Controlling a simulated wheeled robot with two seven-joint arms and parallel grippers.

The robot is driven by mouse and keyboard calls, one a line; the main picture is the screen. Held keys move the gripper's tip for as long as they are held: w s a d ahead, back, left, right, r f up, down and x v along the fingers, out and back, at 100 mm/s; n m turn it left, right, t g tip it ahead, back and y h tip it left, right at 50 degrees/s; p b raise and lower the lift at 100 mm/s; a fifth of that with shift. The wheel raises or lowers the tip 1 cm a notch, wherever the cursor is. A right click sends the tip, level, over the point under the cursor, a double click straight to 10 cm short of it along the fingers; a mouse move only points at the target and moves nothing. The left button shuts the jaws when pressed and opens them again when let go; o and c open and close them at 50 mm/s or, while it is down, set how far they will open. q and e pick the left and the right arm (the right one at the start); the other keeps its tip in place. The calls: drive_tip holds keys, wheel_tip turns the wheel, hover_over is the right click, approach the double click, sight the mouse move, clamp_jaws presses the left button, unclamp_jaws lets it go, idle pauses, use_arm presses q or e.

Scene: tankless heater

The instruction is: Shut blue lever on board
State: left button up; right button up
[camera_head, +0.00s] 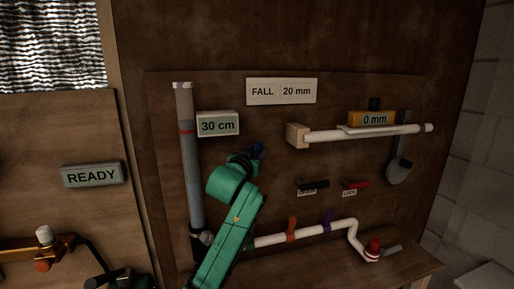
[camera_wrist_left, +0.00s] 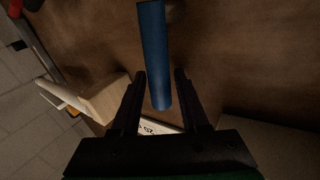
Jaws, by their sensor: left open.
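The blue lever (camera_wrist_left: 154,50) fills the upper middle of the left wrist view as a long blue bar. Its lower end reaches between the fingers of my left gripper (camera_wrist_left: 160,78), with dark gaps on both sides, so the fingers look open around it rather than closed on it. In the head view my green left arm reaches up to the board (camera_head: 350,110), and my left gripper (camera_head: 246,157) is at its middle left. A small dark blue bit of the lever (camera_head: 260,148) shows beside the gripper; the rest is hidden. My right gripper is not in view.
Right of my gripper are a white pipe (camera_head: 350,135) on a wooden block (camera_head: 297,135) and small black (camera_head: 312,185) and red (camera_head: 356,184) levers. A grey tube (camera_head: 189,150) stands left. A lower white pipe (camera_head: 310,233) has orange and purple handles.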

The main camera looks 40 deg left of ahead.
use_arm(q)
clamp_jaws()
idle(1.4)
